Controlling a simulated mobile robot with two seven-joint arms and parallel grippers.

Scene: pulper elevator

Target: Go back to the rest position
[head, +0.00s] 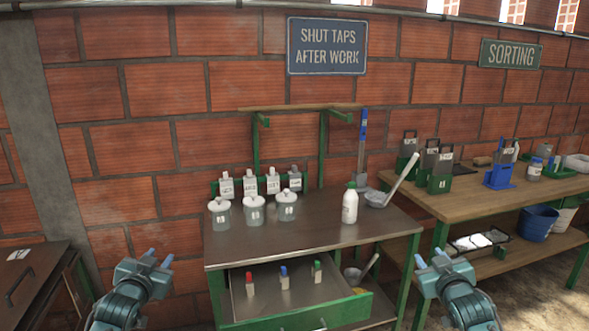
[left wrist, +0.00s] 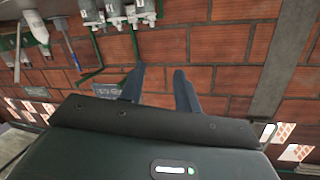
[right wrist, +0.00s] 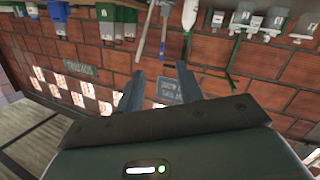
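My left gripper (head: 158,259) is raised at the lower left of the head view, left of the metal-topped workbench. Its two fingers stand apart with nothing between them, as the left wrist view (left wrist: 160,85) also shows. My right gripper (head: 430,260) is raised at the lower right, in front of the gap between the workbench and the wooden table. Its fingers are also apart and empty, as the right wrist view (right wrist: 163,95) shows. Neither gripper touches anything.
The wooden table (head: 450,207) stands right; a dark cabinet (head: 35,275) stands left.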

